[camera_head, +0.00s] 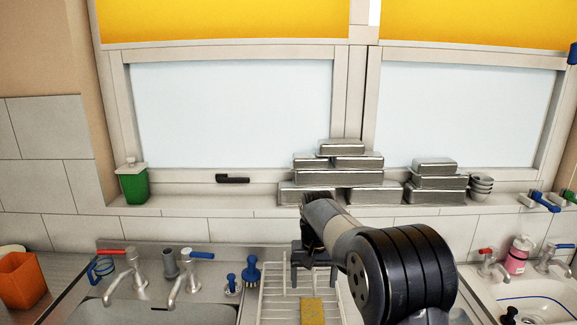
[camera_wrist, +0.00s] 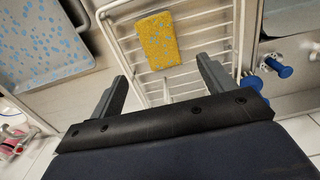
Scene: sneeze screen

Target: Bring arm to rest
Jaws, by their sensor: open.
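My arm reaches in from the lower right in the head view. My gripper (camera_head: 314,268) hangs above a white wire rack (camera_head: 272,297), with the window sill behind it. In the wrist view my gripper (camera_wrist: 163,92) has its two fingers spread wide apart, with nothing between them. A yellow sponge (camera_head: 312,311) lies on the rack, and it also shows in the wrist view (camera_wrist: 157,40) beyond the fingertips. The sponge is apart from the fingers. The elbow part of my arm hides some of the counter and the right side of the rack.
Stacked metal pans (camera_head: 345,178) stand on the sill behind my gripper. A left tap (camera_head: 131,273), a blue brush (camera_head: 252,272) and an orange container (camera_head: 22,280) are at the left. A pink soap bottle (camera_head: 517,255) stands by the right sink. The air before the left window is clear.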

